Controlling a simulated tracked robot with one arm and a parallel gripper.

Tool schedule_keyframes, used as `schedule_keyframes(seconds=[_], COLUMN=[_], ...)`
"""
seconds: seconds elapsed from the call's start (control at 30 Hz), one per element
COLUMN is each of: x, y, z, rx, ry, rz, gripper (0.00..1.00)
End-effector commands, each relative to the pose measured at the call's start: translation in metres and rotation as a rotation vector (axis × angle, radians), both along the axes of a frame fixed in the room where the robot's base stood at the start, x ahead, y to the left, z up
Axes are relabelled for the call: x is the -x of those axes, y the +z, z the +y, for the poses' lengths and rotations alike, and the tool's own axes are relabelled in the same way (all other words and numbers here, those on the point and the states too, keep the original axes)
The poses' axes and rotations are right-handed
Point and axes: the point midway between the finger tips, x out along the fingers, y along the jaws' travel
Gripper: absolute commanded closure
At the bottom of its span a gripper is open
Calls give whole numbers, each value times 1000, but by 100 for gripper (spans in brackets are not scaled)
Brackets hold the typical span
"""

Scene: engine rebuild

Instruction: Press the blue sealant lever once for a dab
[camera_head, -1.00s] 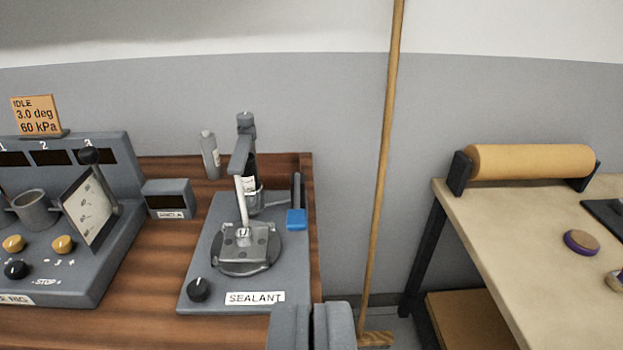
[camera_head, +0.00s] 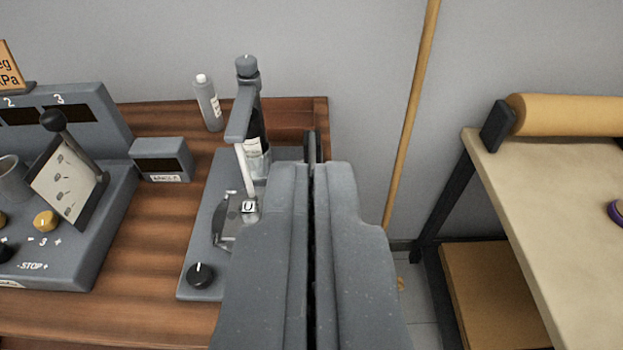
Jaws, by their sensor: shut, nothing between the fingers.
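The sealant station (camera_head: 203,245) stands on the wooden bench, with a black knob (camera_head: 200,274) at its front left and a dispenser column with a slanted pale nozzle (camera_head: 245,172). The dark upright arm of the lever (camera_head: 311,146) shows just beyond my gripper's tips. The lever's blue pad is hidden behind my gripper. My gripper (camera_head: 312,168) is shut and empty, its tips over the right side of the station. I cannot tell whether it touches the lever. The SEALANT label and most of the round plate are hidden too.
A grey rig with knobs and a tilted panel (camera_head: 62,180) stands at the left. A small display box (camera_head: 161,159) and a grey bottle (camera_head: 208,103) are on the bench (camera_head: 150,235). A broom handle (camera_head: 409,120) leans on the wall, right of the bench. A pale table (camera_head: 545,200) stands further right.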

Motion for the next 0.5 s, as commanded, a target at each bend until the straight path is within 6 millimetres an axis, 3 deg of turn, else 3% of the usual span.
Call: schedule_keyframes(seconds=[0.2, 0.5], x=[-52, -134], y=[3, -23], z=[4, 6], rx=[-85, -263], ry=[-17, -78], rz=[94, 267], gripper=[100, 100])
